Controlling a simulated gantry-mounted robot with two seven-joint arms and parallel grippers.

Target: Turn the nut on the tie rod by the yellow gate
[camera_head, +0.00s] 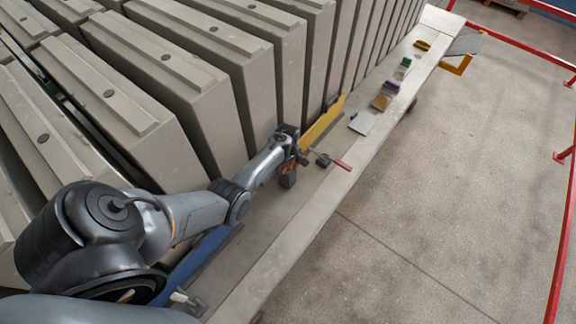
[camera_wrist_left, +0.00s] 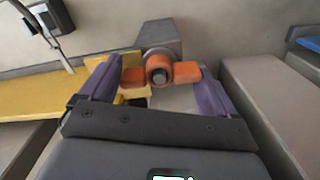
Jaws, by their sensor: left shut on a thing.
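An orange nut with two side wings (camera_wrist_left: 157,70) sits on the end of a grey tie rod (camera_wrist_left: 159,74), in front of a grey block (camera_wrist_left: 160,38). My left gripper (camera_wrist_left: 160,84) is shut on the nut, with one purple finger at each wing. In the head view my left gripper (camera_head: 289,168) is at the front face of the mould panels, and the nut is too small there to tell clearly. The yellow gate (camera_head: 322,122) stands just beyond the gripper, and it also shows at left in the left wrist view (camera_wrist_left: 40,95). My right gripper is not in view.
A red-handled tool (camera_head: 341,164) is by the gripper on the pale ledge (camera_head: 310,205). Further along the ledge lie a white plate (camera_head: 363,123) and several small coloured blocks. Tall grey panels (camera_head: 190,100) line the left. A blue gate (camera_head: 196,258) is nearer me. Open floor and red rails (camera_head: 563,230) are at right.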

